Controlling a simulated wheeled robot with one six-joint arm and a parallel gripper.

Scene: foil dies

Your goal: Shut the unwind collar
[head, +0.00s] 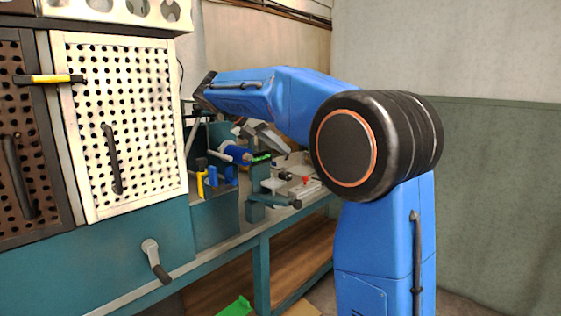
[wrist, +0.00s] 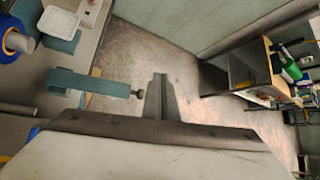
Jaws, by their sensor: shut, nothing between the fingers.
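I cannot pick out the unwind collar for sure. A blue roll (head: 238,154) with a pale core sits on the teal machine in the head view, partly behind my arm. In the wrist view a blue roll (wrist: 12,36) with a grey shaft end (wrist: 20,42) shows at the upper left edge. A teal bracket arm (wrist: 95,85) with a dark knob reaches in from the left; it seems to be the teal bracket (head: 258,182) in the head view. My gripper (wrist: 160,78) is shut and empty, right of the knob and apart from it.
A white perforated door (head: 125,120) with a dark handle and a crank (head: 155,260) are at the left. The bench (head: 262,240) carries small parts and a red-knobbed item (head: 304,183). In the wrist view, open floor (wrist: 165,55) lies beyond, with a shelf (wrist: 275,75) at right.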

